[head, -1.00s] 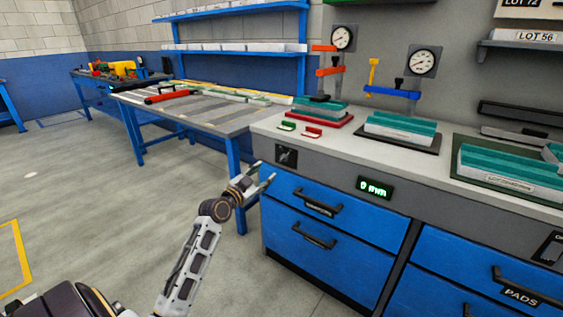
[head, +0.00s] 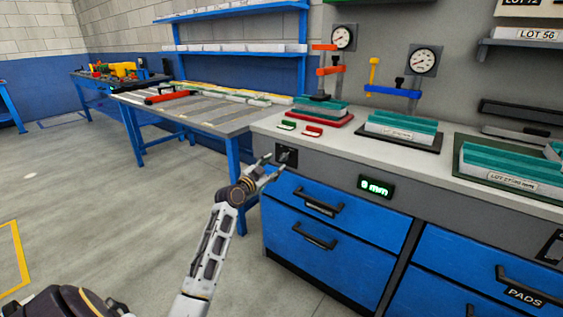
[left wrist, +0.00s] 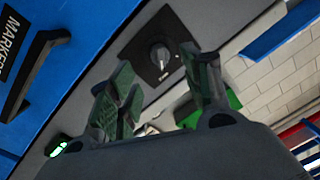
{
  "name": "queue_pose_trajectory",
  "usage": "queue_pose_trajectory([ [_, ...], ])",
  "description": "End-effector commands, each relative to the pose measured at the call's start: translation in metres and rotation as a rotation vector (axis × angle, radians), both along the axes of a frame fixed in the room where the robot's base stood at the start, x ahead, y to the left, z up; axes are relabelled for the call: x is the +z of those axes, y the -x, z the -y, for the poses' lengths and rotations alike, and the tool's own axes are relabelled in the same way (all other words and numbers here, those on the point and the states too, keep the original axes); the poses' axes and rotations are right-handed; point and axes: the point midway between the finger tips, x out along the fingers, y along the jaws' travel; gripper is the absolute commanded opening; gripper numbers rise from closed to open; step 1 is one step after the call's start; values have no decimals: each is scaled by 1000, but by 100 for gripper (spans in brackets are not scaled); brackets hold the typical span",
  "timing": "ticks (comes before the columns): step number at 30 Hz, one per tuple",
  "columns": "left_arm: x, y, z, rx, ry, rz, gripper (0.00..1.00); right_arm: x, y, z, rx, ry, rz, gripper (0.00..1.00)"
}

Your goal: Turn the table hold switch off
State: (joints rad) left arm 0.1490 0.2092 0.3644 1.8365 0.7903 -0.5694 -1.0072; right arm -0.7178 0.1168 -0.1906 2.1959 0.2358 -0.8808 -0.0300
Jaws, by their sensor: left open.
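The switch (head: 286,156) is a small dark square plate with a grey rotary knob on the grey front strip of the workbench, above the blue drawers. In the left wrist view the knob (left wrist: 160,56) shows on its black plate, ahead of the fingers. My left gripper (head: 276,166) is open and empty, close in front of the switch. Its spread fingers also show in the left wrist view (left wrist: 160,85). I cannot tell whether a finger touches the knob. My right gripper is not in view.
A lit green display (head: 376,187) sits right of the switch. Drawer handles (head: 319,203) stick out below. Green and red blocks (head: 312,132) lie on the benchtop near its edge. Gauge stands (head: 342,38) stand farther back. The floor at left is clear.

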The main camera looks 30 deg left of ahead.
Motion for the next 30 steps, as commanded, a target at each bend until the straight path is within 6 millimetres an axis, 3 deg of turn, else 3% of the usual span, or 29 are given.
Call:
queue_pose_trajectory([
  [30, 0, -64, 0, 0, 1, 1, 49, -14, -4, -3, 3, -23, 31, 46],
])
